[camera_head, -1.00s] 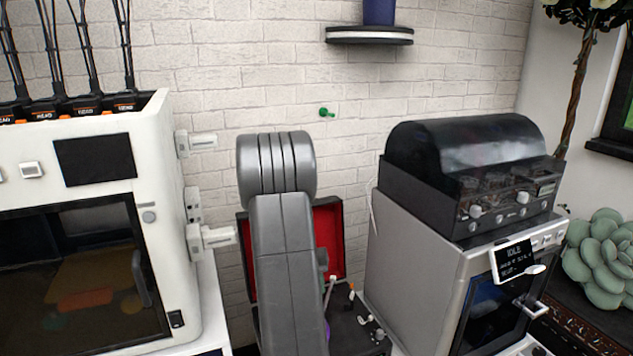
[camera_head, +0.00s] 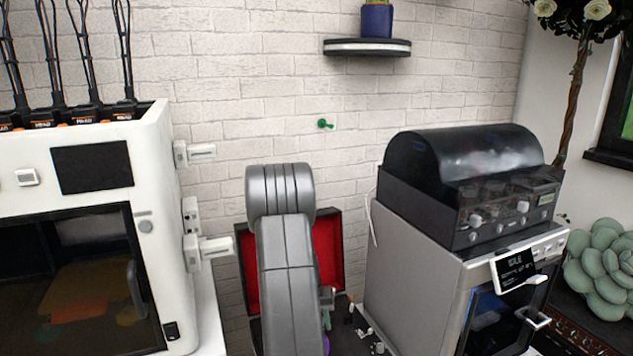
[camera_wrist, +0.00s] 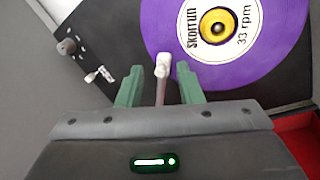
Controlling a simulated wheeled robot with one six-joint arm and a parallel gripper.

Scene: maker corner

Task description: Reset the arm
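My gripper (camera_wrist: 158,85) shows in the wrist view with two green fingers standing apart. A thin tonearm with a pale tip (camera_wrist: 162,66) lies between the fingers in the picture, with gaps on both sides; I cannot tell its depth. Beyond is a purple record (camera_wrist: 165,35) with a yellow centre on a black deck (camera_wrist: 110,30). In the head view my grey arm rises in the middle and hides most of the red-lined record player case (camera_head: 329,255). The gripper is mostly hidden there behind my arm.
A white 3D printer-like cabinet (camera_head: 165,215) stands close at left. A grey machine (camera_head: 405,275) with a dark dome (camera_head: 460,155) stands close at right. A shelf (camera_head: 367,47) with a blue pot (camera_head: 377,20) hangs above. The brick wall (camera_head: 250,90) behind is mostly clear.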

